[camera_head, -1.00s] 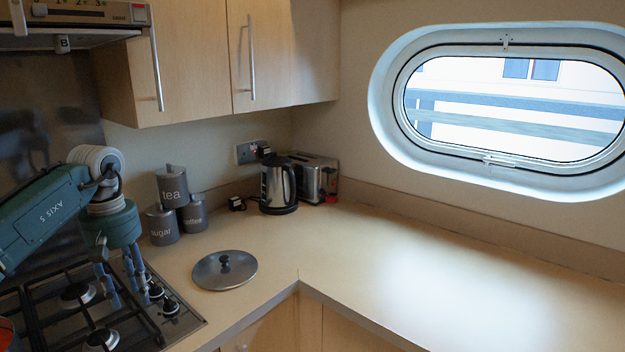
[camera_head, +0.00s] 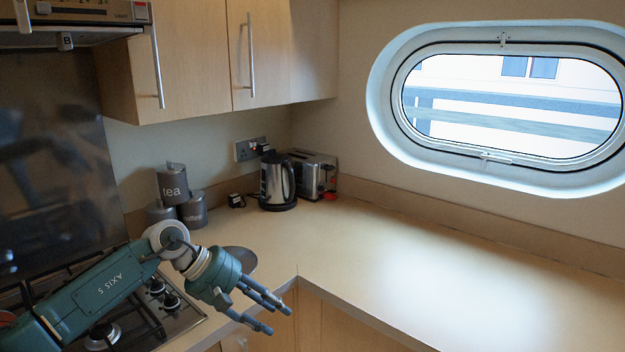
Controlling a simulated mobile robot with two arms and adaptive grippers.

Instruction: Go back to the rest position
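My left arm comes in from the lower left, over the gas hob. My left gripper (camera_head: 277,316) is in front of the counter's inner corner, with its fingers pointing down and to the right. The fingers are spread apart with nothing between them. The gripper and wrist partly cover the round metal lid (camera_head: 240,259) on the counter. My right gripper is not in this view.
The gas hob (camera_head: 183,326) lies under my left arm. Grey canisters (camera_head: 172,184), a kettle (camera_head: 277,182) and a toaster (camera_head: 317,174) stand at the back. Wall cupboards (camera_head: 200,60) hang above. The right-hand counter (camera_head: 430,260) is clear.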

